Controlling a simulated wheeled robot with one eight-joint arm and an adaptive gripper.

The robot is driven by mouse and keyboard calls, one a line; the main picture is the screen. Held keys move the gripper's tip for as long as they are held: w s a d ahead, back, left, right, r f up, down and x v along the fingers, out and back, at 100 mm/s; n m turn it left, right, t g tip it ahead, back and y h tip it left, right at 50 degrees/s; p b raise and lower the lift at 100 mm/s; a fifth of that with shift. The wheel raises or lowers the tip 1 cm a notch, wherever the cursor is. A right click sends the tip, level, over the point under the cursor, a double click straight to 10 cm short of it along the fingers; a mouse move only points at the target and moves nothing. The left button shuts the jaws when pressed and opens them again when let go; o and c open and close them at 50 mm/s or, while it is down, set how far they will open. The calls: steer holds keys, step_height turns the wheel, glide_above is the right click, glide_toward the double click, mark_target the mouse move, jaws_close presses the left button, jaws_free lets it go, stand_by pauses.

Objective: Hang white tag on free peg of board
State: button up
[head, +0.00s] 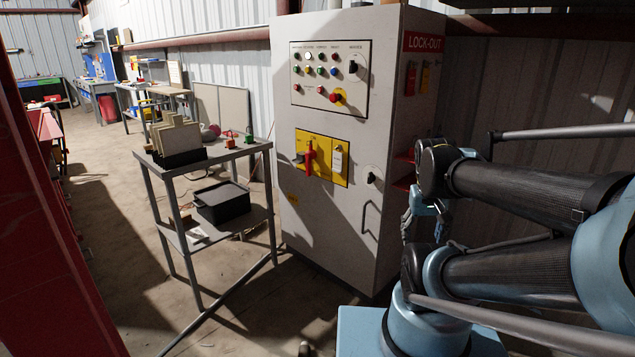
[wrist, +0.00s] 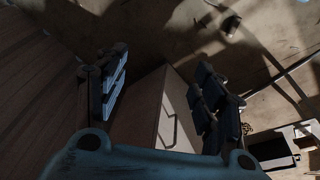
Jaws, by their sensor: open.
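A small white tag (head: 338,160) hangs on the yellow switch plate (head: 312,172) on the grey cabinet's front, right of a red rotary handle (head: 309,157). The lock-out board (head: 424,42), with a red header, is on the cabinet's right side. A red item (head: 411,78) and a yellow item (head: 425,78) hang below its header; a free peg is too small to make out. My gripper (head: 422,222) is low beside the cabinet's right side, away from tag and board. In the wrist view my gripper (wrist: 163,92) is open, with nothing between its fingers.
The grey cabinet (head: 330,230) stands between the cart and my arm; its door handle (head: 369,216) sticks out. Red brackets (head: 403,184) project near my arm. The cart (head: 160,222) carries a file rack and a black box (head: 221,202). A red post (head: 40,230) borders the left.

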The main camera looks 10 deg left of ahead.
steer(key=w+d+r+m+t+h, duration=0.1)
steer(key=w+r+h, duration=0.15)
steer(key=w, duration=0.55)
steer(key=w+r+m+h, duration=0.15)
steer(key=w+r, duration=0.25)
steer(key=w, duration=0.5)
steer(key=w+a+m+t+h, duration=0.1)
steer(key=w+a+t+h, duration=0.15)
steer(key=w, duration=0.55)
steer(key=w+a+t+h, duration=0.1)
steer(key=w+a, duration=0.3)
steer(key=w, duration=0.4)
steer(key=m+t+h, duration=0.3)
steer(key=m+t, duration=0.1)
steer(key=t, duration=0.4)
glide_toward(336, 171)
steer(key=shift+g, duration=0.25)
steer(key=shift+x, duration=4.45)
steer(key=shift+a+r, duration=0.1)
steer(key=shift+r, duration=0.05)
steer(key=shift+c, duration=0.4)
steer(key=c, duration=0.6)
